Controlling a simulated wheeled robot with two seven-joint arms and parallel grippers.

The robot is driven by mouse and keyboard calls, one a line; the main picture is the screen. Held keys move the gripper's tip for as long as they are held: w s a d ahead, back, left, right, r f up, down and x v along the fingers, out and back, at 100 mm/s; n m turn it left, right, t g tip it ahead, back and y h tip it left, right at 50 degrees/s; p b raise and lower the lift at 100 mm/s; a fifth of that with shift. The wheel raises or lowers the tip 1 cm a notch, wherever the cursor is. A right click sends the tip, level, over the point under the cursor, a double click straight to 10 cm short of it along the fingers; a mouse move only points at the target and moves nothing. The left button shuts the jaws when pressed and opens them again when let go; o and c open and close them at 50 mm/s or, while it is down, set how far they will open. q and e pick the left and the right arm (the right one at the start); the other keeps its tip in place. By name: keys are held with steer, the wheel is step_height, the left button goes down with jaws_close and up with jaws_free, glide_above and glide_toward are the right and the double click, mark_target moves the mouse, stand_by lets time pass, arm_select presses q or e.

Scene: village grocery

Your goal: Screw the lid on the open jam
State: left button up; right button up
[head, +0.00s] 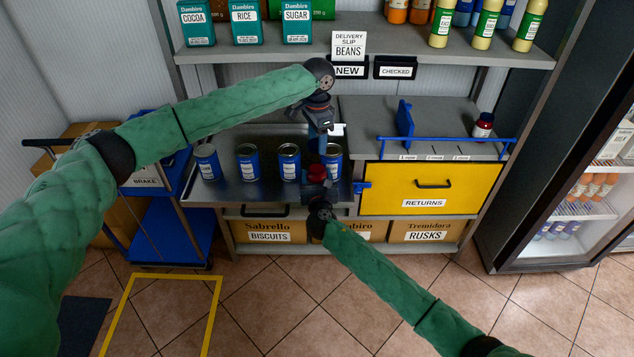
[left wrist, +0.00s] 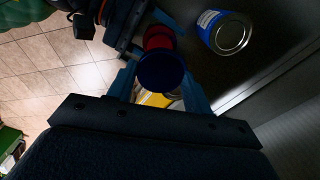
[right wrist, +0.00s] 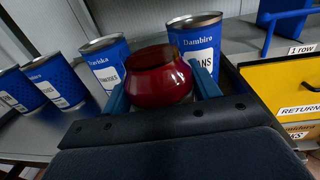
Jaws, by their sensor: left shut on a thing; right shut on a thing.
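The red jam jar (head: 317,172) is upright in my right gripper (head: 319,187), near the front edge of the metal counter. The right wrist view shows the jar (right wrist: 158,80) between that gripper's blue fingers; no lid shows on it there. My left gripper (head: 322,142) is above the jar, pointing down. In the left wrist view a dark blue round lid (left wrist: 162,72) is between its fingers, with the red jar (left wrist: 158,38) beyond it. The lid cannot be made out in the head view. The frames do not clearly show whether lid and jar touch.
Several blue cans (head: 248,162) stand on the metal counter (head: 230,192) close behind and left of the jar. A yellow returns bin (head: 432,190) is to the right, with a blue rail (head: 445,139) above. Another dark red jar (head: 483,125) stands at the right end.

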mark_target(317, 166)
arm_select(q)
steer(key=shift+f, duration=2.45)
steer(key=shift+f, duration=0.1)
steer(key=shift+f, duration=0.8)
steer(key=shift+f, duration=0.5)
